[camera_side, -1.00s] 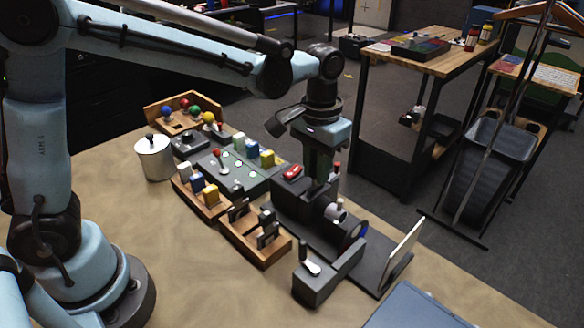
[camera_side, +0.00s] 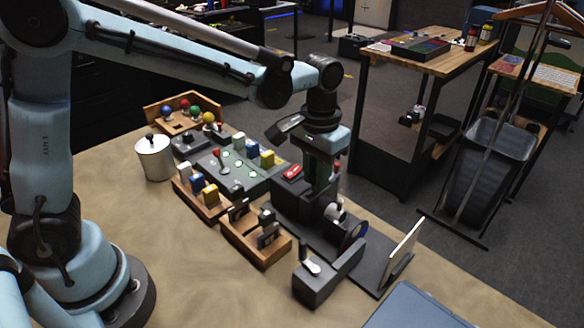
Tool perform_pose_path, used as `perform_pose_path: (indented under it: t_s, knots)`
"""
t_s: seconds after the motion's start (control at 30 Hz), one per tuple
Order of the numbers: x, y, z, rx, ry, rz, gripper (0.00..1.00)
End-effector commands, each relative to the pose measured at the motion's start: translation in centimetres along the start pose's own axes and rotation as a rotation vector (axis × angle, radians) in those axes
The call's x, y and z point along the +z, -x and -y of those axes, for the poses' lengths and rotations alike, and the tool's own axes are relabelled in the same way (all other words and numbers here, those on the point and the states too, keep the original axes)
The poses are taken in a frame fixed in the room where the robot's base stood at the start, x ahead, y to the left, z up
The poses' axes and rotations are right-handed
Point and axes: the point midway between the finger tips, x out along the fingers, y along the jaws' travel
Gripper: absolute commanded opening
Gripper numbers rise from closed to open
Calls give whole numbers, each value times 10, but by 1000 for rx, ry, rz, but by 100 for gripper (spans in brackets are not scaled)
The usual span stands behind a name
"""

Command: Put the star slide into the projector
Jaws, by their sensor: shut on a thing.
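The projector (camera_side: 292,208) is a dark box with a pale-rimmed lens on its front, facing a white screen (camera_side: 404,246). My gripper (camera_side: 318,184) points down at the top of the projector. It is shut on a slide, which is mostly hidden by the fingers and the projector. I cannot make out its picture, or whether it touches the projector. A wooden slide rack (camera_side: 262,254) stands in front of the projector, with several dark slides standing in it.
A grey panel (camera_side: 232,182) with buttons, a red-knobbed lever and colored blocks lies left of the projector. A wooden block tray (camera_side: 204,204), a metal pot (camera_side: 154,160) and a tray of colored balls (camera_side: 170,124) stand farther left. A dark switch box (camera_side: 318,284) stands in front.

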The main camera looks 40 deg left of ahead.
Motion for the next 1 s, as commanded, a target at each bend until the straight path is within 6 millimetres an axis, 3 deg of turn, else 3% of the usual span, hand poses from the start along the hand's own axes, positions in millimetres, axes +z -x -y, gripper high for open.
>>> perform_pose_path:
  t_s: [0.17, 0.2, 0.37, 0.57, 0.63, 1.0]
  knots:
    - [0, 0, 0, 0, 0, 0, 0]
    - [0, 0, 0, 0, 0, 0, 26]
    - [0, 0, 0, 0, 0, 0, 50]
    - [0, 0, 0, 0, 0, 0, 51]
    - [0, 0, 0, 0, 0, 0, 59]
    - [0, 4, 0, 0, 0, 0, 59]
